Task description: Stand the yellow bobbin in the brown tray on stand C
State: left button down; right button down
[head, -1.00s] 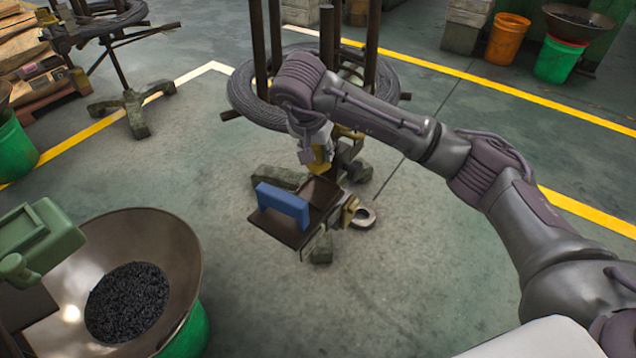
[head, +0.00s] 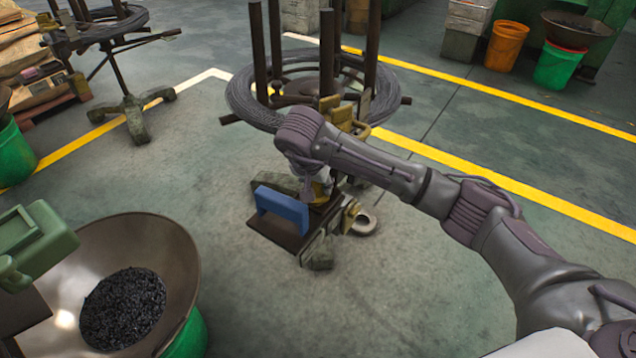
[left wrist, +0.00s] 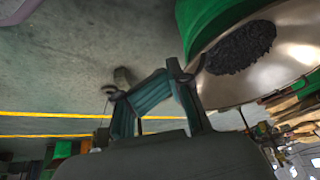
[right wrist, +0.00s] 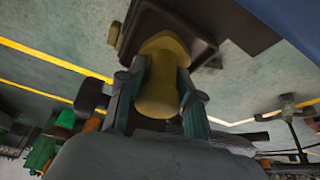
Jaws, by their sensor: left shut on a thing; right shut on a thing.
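The yellow bobbin (right wrist: 163,85) is between the fingers of my right gripper (right wrist: 160,95), which is shut on it. In the head view the bobbin (head: 321,190) shows only partly below my right wrist, at the back of the brown tray (head: 275,232). In the right wrist view its far end overlaps the dark tray (right wrist: 205,45); I cannot tell whether they touch. The tray is on a low stand (head: 318,250); no letter is readable. My left gripper (left wrist: 155,85) is shut on a dark teal thing, unclear in shape, above the floor.
A blue arch-shaped block (head: 282,207) stands on the tray's left part. A wire coil on a post stand (head: 245,105) is just behind. A wide bowl of dark pieces (head: 180,250) on a green bin is at lower left. Floor in front of the tray is clear.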

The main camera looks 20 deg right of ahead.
jog(key=shift+f, duration=0.25)
jog(key=c, duration=0.8)
grip_release()
pick_arm(q)
jog(key=shift+w+d+r+t, duration=0.15)
jog(key=shift+w+t, duration=0.1)
jog(key=shift+w, duration=0.2)
jog(key=shift+w+d+r+t, duration=0.15)
jog(key=shift+w+t, duration=0.1)
jog(key=shift+w, duration=0.15)
pick_arm(e)
jog(key=shift+o, duration=0.2)
jog(key=p+v, duration=0.1)
jog(key=v, duration=0.3)
jog(key=shift+w+d+r, duration=0.1)
jog(key=shift+w+r, duration=0.05)
jog(key=shift+r, duration=0.1)
pick_arm(q)
jog(key=s+g, duration=0.1)
jog(key=s+a+p, duration=0.1)
jog(key=s, duration=0.1)
jog(key=s+g, duration=0.1)
jog(key=shift+s+a+r+g, duration=0.25)
jog(key=shift+s+g, duration=0.05)
jog(key=shift+s, duration=0.05)
pick_arm(e)
jog(key=v, duration=0.8)
